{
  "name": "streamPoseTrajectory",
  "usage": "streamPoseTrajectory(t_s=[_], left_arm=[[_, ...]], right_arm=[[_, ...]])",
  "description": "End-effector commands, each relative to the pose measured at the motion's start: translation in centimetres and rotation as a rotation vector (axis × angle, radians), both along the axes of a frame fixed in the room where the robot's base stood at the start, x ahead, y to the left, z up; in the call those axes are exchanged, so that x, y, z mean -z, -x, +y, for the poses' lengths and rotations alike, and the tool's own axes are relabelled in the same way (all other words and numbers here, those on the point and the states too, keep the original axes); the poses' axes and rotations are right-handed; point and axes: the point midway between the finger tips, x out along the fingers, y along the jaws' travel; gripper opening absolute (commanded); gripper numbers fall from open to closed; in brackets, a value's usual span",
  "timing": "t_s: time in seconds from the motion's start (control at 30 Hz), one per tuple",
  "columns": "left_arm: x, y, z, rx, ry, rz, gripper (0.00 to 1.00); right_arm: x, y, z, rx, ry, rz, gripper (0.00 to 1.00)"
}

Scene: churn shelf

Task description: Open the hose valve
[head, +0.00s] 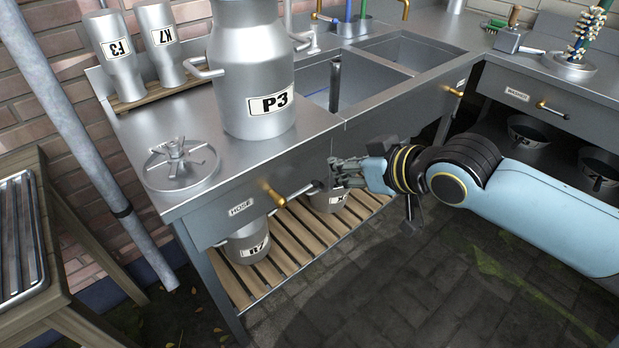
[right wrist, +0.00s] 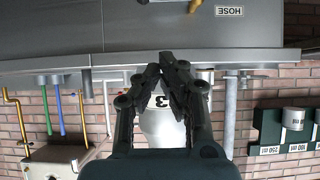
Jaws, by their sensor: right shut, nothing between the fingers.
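The hose valve (head: 273,194) is a brass fitting on the front panel of the steel counter, beside a white HOSE label (head: 241,207). Its grey lever (head: 300,193) points right along the panel and ends in a dark knob. My right gripper (head: 338,173) is just right of that knob, in front of the panel. Its fingers are shut and empty; I cannot tell whether they touch the knob. In the right wrist view, which is upside down, the shut fingertips (right wrist: 167,62) are below the HOSE label (right wrist: 229,11) and part of the brass valve (right wrist: 194,5). My left gripper is out of view.
A large can marked P3 (head: 255,75) and a round metal lid-like piece (head: 181,164) stand on the counter. A slatted shelf (head: 238,286) below holds cans, including R7 (head: 247,242). Another brass valve (head: 543,105) is at the right. The floor in front is clear.

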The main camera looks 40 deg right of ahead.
Motion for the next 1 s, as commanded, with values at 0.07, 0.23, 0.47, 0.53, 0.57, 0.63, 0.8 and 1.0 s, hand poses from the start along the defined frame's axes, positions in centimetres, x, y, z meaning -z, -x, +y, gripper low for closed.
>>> streamPoseTrajectory(t_s=[0.07, 0.23, 0.47, 0.53, 0.57, 0.63, 0.8, 1.0], left_arm=[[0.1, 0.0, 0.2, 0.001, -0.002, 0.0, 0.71], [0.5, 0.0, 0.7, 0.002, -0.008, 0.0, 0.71], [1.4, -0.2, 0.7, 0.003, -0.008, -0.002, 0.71], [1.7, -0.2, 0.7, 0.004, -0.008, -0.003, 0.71], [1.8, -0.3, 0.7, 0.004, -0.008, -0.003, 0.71], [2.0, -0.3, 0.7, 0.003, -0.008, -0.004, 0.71], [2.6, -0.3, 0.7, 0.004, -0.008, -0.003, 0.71], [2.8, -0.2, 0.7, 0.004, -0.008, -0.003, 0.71]], right_arm=[[0.1, -0.2, 0.0, 0.001, -0.001, -0.001, 0.0], [1.2, -1.8, 0.1, 0.004, -0.004, -0.003, 0.0], [4.0, -5.8, 0.5, 0.003, -0.003, -0.001, 0.0], [4.8, -7.1, 0.6, 0.003, -0.004, -0.001, 0.0], [5.2, -7.6, 0.6, 0.003, -0.004, -0.001, 0.0], [5.8, -8.7, 0.7, 0.002, -0.003, -0.002, 0.0], [8.4, -8.9, 0.7, 0.001, -0.001, 0.002, 0.0], [9.5, -9.1, 0.7, 0.001, 0.0, 0.0, 0.0]])
